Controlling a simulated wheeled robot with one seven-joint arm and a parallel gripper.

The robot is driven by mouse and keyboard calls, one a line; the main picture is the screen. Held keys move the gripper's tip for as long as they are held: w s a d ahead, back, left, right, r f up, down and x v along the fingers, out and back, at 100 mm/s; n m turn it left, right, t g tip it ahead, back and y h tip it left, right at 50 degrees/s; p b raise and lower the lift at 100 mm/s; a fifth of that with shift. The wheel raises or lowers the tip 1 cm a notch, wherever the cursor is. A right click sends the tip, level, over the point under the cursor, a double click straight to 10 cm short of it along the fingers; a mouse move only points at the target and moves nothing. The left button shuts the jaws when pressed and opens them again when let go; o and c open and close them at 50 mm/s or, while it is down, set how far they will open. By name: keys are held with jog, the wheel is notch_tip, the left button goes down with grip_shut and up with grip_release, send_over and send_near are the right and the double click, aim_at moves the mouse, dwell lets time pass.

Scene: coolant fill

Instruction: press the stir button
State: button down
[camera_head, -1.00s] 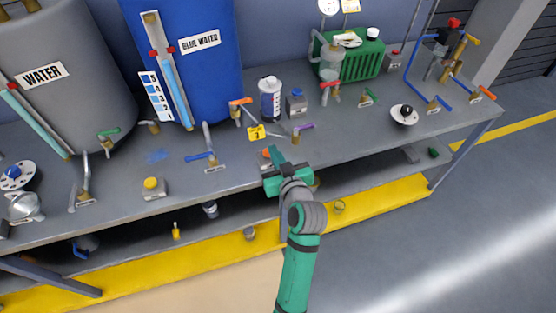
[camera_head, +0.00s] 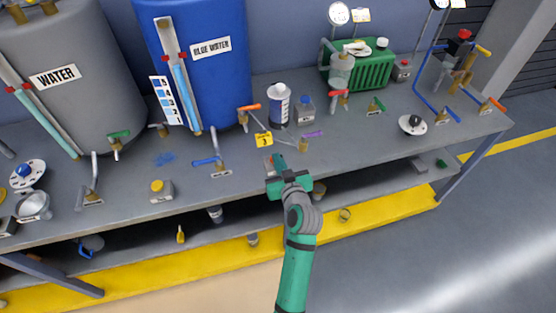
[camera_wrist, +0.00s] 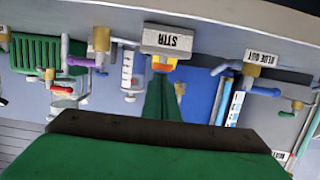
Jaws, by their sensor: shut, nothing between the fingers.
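The stir button is an orange and yellow cap (camera_wrist: 164,63) on a small grey box (camera_wrist: 167,40) marked "STIR", upside down in the wrist view. In the head view the box (camera_head: 268,160) stands near the bench's front edge, partly hidden by my gripper. My green gripper (camera_head: 280,160) is shut and empty, right beside the box. In the wrist view its fingers (camera_wrist: 164,95) point at the button, with the tips just at or below the cap. I cannot tell whether they touch it.
A blue-handled tap (camera_head: 216,165) and a yellow-button box (camera_head: 160,191) lie left.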

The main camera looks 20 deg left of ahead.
jog(key=shift+s+f, duration=0.1)
jog(key=shift+f, duration=1.2)
jog(key=shift+r, duration=0.6)
jog(key=s+d+r, duration=0.5)
jog(key=s+r, duration=0.2)
jog(key=s, duration=0.1)
jog(key=shift+d, duration=0.2)
jog(key=shift+w, duration=0.1)
